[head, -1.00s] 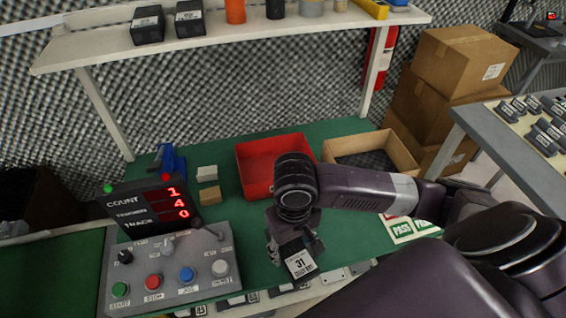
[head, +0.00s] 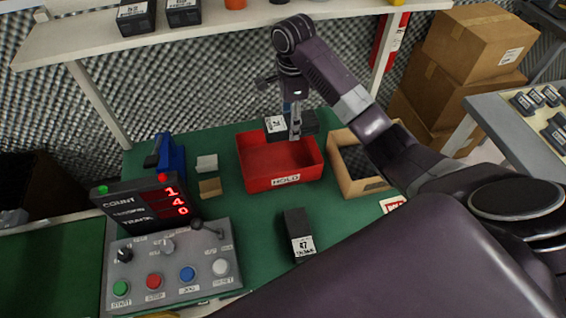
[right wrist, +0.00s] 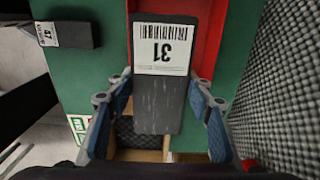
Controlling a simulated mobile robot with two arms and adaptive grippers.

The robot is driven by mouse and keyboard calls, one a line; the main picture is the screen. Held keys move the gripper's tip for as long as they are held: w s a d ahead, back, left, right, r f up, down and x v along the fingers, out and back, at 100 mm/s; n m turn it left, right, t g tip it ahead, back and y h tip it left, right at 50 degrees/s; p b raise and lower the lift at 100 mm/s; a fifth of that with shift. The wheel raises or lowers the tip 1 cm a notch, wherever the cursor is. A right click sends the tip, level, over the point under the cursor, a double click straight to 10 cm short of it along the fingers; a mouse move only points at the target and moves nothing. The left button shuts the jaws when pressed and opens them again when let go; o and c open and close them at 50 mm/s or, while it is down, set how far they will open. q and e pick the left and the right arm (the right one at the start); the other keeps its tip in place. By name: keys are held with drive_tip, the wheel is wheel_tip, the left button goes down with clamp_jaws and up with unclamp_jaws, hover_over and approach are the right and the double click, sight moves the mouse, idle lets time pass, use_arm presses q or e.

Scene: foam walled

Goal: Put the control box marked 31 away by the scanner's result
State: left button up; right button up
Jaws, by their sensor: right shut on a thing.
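My right gripper (head: 293,130) is shut on the black control box marked 31 (head: 275,124) and holds it above the back part of the red bin labelled HOLD (head: 284,182). In the right wrist view the box (right wrist: 158,108) sits between the two blue-padded fingers (right wrist: 163,95), its white label with 31 facing the camera. The bin's red inside (right wrist: 207,40) shows beside the box. The display (head: 147,204) reads COUNT 1, then 4 and 0 in red, with a green and a red lamp on top. My left gripper is not in view.
A tan tray with dark lining (head: 345,180) stands right of the red bin. Another black box marked 47 (head: 299,232) lies on the green table in front.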

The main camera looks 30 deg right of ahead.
hover_over(289, 169)
wheel_tip(289, 169, down, 14)
drive_tip(key=shift+r+b, duration=0.1)
drive_tip(key=shift+b, duration=0.2)
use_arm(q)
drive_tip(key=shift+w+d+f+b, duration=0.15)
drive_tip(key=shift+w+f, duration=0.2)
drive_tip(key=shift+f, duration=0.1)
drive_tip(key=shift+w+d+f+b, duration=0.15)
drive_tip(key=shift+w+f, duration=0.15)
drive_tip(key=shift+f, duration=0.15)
use_arm(e)
drive_tip(key=shift+f, duration=2.45)
drive_tip(key=shift+f, duration=0.1)
drive_tip(key=o, duration=1.3)
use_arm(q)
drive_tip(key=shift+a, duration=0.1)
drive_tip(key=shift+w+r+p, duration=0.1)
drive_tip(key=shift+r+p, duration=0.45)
use_arm(e)
wheel_tip(289, 169, up, 12)
